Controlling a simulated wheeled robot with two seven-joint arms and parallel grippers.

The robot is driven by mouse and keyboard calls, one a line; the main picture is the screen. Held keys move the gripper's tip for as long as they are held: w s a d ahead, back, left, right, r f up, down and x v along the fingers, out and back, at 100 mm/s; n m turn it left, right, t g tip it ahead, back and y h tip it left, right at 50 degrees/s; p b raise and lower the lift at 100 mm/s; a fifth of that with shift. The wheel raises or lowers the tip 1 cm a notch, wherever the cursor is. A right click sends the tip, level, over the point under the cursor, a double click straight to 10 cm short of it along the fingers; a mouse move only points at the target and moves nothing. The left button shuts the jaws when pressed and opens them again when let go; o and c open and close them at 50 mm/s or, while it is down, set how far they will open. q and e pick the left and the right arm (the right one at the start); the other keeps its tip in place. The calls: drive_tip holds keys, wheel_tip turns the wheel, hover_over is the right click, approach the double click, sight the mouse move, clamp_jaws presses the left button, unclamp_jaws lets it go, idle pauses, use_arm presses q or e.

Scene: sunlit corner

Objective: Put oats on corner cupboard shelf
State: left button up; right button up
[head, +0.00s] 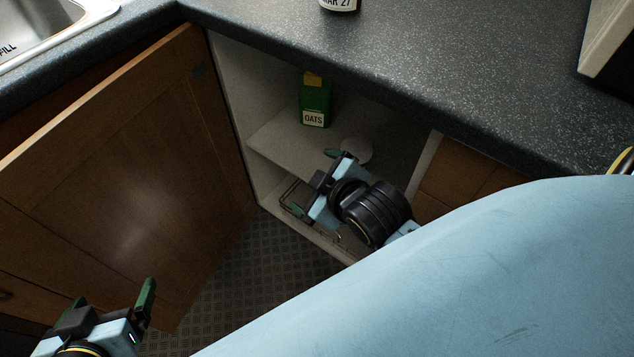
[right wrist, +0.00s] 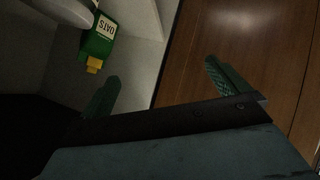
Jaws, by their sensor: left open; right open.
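The oats (head: 314,103), a green package with a yellow cap and a white label, stands upright on the upper shelf (head: 277,133) inside the open corner cupboard. In the right wrist view the oats (right wrist: 99,38) appears upside down at the upper left. My right gripper (head: 312,182) is open and empty at the cupboard opening, in front of and apart from the oats. Its two green fingers also show in the right wrist view (right wrist: 160,85) with nothing between them. My left gripper (head: 112,303) is open and empty at the lower left, in front of the cupboard door.
The wooden cupboard door (head: 130,150) stands open at the left. A white round item (head: 357,150) sits on the shelf right of the oats. A wire rack (head: 296,197) lies lower in the cupboard. The dark worktop (head: 450,75) overhangs the opening and bears a labelled container (head: 338,4).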

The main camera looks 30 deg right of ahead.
drive_tip(key=s+m, duration=0.1)
drive_tip(key=s+a+r+m+y, duration=0.1)
drive_tip(key=s+m, duration=0.1)
drive_tip(key=s+a+r+m+y, duration=0.1)
drive_tip(key=shift+s+a+r, duration=0.15)
drive_tip(key=shift+a, duration=0.1)
